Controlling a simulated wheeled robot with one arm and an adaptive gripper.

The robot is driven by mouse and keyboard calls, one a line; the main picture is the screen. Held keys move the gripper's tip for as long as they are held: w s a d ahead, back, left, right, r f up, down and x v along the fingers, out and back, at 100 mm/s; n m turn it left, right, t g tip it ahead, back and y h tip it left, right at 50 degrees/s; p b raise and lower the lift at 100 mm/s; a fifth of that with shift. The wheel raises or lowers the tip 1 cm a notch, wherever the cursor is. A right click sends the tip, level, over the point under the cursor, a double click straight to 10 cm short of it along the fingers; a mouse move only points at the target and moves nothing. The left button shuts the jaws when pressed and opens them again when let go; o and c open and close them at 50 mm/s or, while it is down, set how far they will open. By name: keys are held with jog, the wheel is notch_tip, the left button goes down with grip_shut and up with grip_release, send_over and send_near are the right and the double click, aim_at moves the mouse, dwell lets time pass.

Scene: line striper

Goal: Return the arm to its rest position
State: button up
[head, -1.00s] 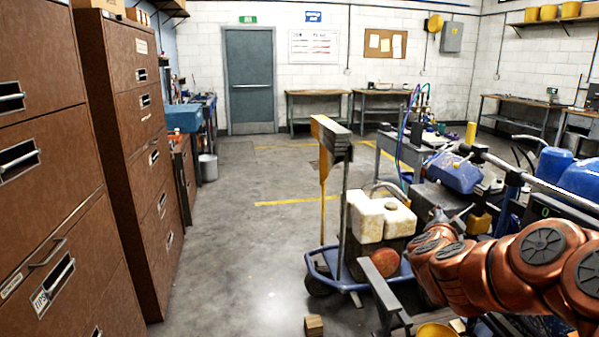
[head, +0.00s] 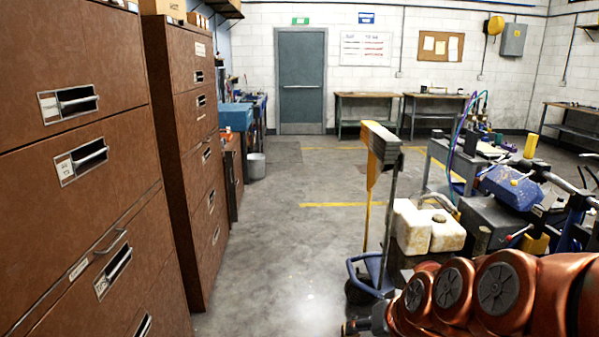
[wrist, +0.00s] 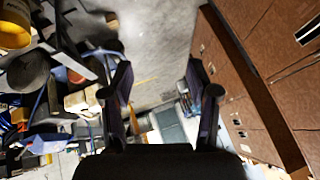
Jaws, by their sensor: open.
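My arm, with copper-coloured links, reaches in from the lower right of the head view. My gripper shows at the bottom of the wrist view (wrist: 160,85), with its two dark fingers spread wide apart and nothing between them. Past the fingers there is bare grey floor and the distant door. In the head view the gripper's fingers cannot be made out. A blue-based line striper cart (head: 375,272) stands just behind my arm, with a white tank (head: 428,228) on it. My arm hides part of the cart's lower right side.
Brown filing cabinets (head: 190,150) line the left side. The concrete floor (head: 300,240) between cabinets and cart is clear. A blue jerrycan (head: 510,188) and cluttered carts crowd the right. A grey door (head: 302,80) and workbenches (head: 365,98) stand at the back.

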jog(key=s+d+f+n+g+h, duration=0.1)
jog(key=s+g, duration=0.3)
jog(key=s, duration=0.8)
jog(key=shift+d+f+p, duration=0.15)
jog(key=shift+f+p, duration=0.15)
jog(key=shift+f, duration=0.4)
jog(key=s+d+g, duration=0.1)
jog(key=s, duration=0.3)
jog(key=s+d+g+h, duration=0.1)
jog(key=s, duration=0.3)
jog(key=s+d+g+h, duration=0.1)
jog(key=s+g, duration=0.1)
jog(key=s, duration=0.2)
jog(key=shift+d, duration=0.4)
jog(key=shift+c, duration=0.2)
